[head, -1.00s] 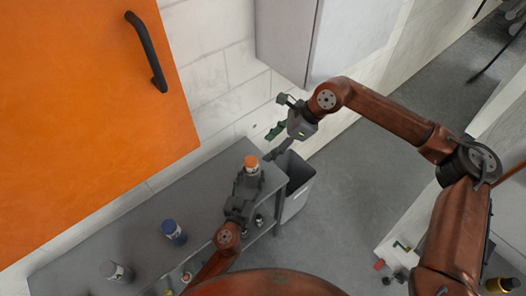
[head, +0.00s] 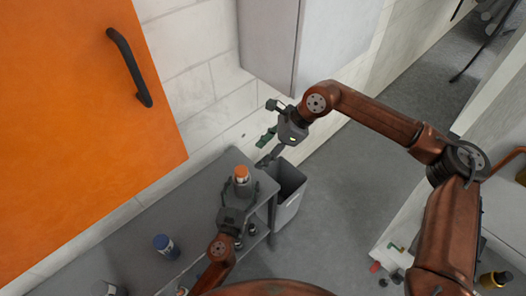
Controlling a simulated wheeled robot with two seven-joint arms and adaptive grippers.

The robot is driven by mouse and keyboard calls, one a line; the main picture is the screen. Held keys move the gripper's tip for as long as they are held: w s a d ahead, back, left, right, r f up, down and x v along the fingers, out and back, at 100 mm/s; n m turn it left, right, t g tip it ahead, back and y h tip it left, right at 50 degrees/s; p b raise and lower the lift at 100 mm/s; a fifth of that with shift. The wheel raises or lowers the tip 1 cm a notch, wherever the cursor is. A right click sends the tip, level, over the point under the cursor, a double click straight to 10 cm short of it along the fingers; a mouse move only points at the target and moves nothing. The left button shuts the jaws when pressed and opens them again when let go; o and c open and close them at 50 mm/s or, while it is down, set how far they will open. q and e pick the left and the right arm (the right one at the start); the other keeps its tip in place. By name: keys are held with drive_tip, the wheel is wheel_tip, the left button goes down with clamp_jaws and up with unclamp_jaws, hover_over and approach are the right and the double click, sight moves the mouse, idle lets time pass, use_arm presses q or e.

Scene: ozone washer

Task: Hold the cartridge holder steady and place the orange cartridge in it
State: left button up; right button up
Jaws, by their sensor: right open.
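The orange-capped cartridge (head: 241,173) is upright near the right end of the grey bench. My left gripper (head: 240,188) is right at its lower body; its fingers are small and dark, and I cannot tell whether they are closed on it. My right gripper (head: 268,132) is open, in front of the wall beyond the bench's right end, with its fingers spread and apart from the cartridge. A green piece shows between its fingers; I cannot tell whether it is part of the gripper. I cannot make out the cartridge holder.
A blue-capped bottle (head: 166,247) stands on the bench (head: 190,205), with another bottle (head: 108,289) cut off at the lower left. A grey bin (head: 290,210) stands beside the bench's right end. A wall cabinet (head: 315,45) hangs above. An orange door (head: 70,120) fills the upper left.

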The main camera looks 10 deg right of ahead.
use_arm(q)
drive_tip(key=v, duration=1.2)
drive_tip(key=shift+w, duration=0.1)
